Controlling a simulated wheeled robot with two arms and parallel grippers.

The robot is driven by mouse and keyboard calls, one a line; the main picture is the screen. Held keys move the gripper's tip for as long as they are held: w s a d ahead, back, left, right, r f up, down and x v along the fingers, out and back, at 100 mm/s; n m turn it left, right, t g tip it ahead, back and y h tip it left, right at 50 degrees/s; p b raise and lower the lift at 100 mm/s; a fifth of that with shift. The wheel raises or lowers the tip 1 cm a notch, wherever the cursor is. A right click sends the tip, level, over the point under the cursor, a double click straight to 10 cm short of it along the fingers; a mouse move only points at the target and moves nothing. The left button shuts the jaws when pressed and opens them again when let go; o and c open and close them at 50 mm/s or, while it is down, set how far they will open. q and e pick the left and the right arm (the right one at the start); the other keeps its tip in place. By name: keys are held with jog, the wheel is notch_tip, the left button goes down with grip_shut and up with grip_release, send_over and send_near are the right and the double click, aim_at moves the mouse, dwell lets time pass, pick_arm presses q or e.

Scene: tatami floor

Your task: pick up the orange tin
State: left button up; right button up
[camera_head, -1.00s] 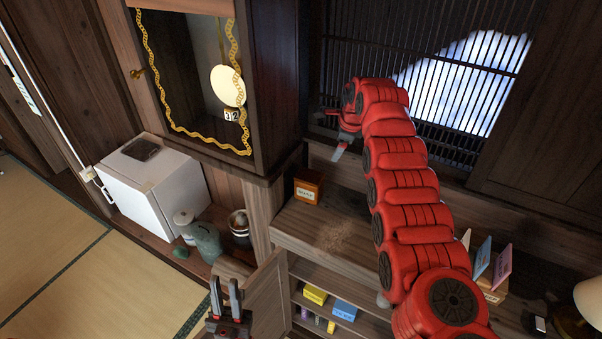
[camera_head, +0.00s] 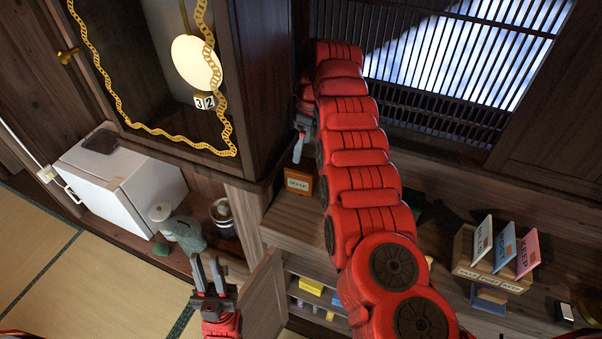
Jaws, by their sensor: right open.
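A small orange box-shaped tin (camera_head: 299,181) with a pale label stands on the wooden counter, against the dark cabinet's side. My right gripper (camera_head: 300,146) is at the far end of the long red arm, just above and behind the tin in the picture, apart from it as far as I can see. Its grey finger points down, and the arm hides part of the gripper. My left gripper (camera_head: 209,272) is low in the picture, fingers up and apart, with nothing between them. It is well away from the tin, before an open cupboard door.
A wooden card holder (camera_head: 487,263) with several cards stands on the right. The open cupboard door (camera_head: 263,300) juts out below. The counter around the tin looks clear.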

aim_at(302, 163)
notch_tip(302, 163, down, 2)
jog(key=shift+a+p, duration=0.1)
jog(key=shift+p, duration=0.2)
jog(key=shift+f+p, duration=0.35)
jog(key=shift+p, duration=0.05)
notch_tip(302, 163, down, 4)
jog(key=p, duration=0.2)
jog(key=shift+s+p, duration=0.1)
jog(key=shift+p, duration=0.25)
jog(key=shift+f, duration=0.35)
jog(key=shift+f, duration=0.25)
grip_shut()
